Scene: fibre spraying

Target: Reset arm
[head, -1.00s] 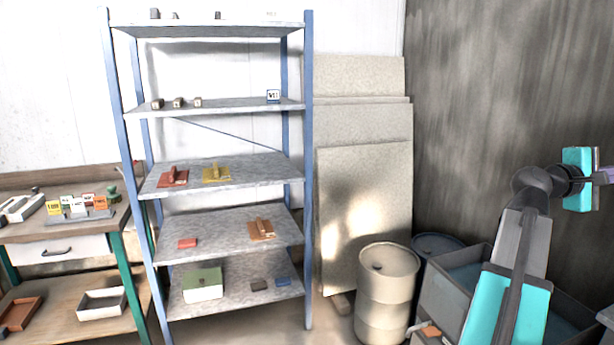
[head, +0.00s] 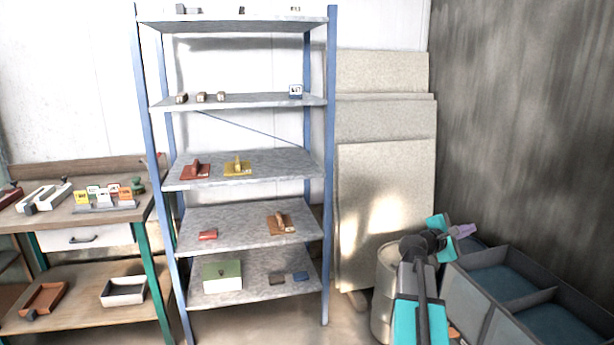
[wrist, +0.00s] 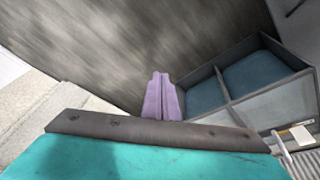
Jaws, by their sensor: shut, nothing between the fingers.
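My gripper (head: 463,231) is at the lower right of the head view, at the end of my teal and grey arm. Its purple fingers point right, toward the dark wall, above the back end of a divided grey bin. In the wrist view my gripper (wrist: 162,97) shows two purple fingers side by side, pressed together with nothing between them. The fingers are beside the bin's edge in that picture, and I see no contact.
A metal shelf (head: 250,219) with blue posts holds trowels, blocks and a green box. A workbench (head: 60,215) stands at left. Pale boards (head: 385,190) lean behind a beige barrel (head: 383,300), partly hidden by my arm. The divided bin (head: 468,305) is at right.

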